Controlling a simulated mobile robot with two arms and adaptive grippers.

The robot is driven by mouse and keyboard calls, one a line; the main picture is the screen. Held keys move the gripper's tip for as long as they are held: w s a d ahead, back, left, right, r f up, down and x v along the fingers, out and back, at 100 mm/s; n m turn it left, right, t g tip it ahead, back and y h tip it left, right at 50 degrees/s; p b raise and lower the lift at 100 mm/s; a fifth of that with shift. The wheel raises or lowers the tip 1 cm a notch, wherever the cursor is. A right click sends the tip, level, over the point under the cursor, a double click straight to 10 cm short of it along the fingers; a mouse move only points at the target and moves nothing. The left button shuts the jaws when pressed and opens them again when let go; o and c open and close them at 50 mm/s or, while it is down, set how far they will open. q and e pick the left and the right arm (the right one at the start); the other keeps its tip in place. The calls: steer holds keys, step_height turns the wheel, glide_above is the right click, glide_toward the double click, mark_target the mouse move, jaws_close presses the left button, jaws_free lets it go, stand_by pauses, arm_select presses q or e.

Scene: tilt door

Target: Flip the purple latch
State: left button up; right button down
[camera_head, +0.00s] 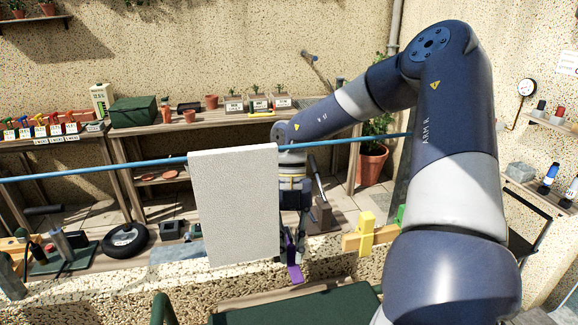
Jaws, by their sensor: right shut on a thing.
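The purple latch (295,275) shows low in the middle of the view, at the lower right edge of a pale upright panel (235,210). My right gripper (291,252) points down just right of the panel. Its fingers are shut on the purple latch, whose lower part shows below the fingertips. The panel hides part of the gripper's left side. My left gripper is out of view.
A blue bar or line (110,168) crosses the view behind the panel. A yellow block (366,232) stands on the ledge to the right. A dark green surface (300,306) lies in front. A bench (150,127) with pots stands behind.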

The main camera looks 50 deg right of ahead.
steer(key=c, duration=1.6)
jaws_free()
steer(key=shift+d, duration=0.1)
steer(key=shift+o, duration=0.2)
steer(key=v, duration=1.2)
steer(key=shift+s, duration=0.1)
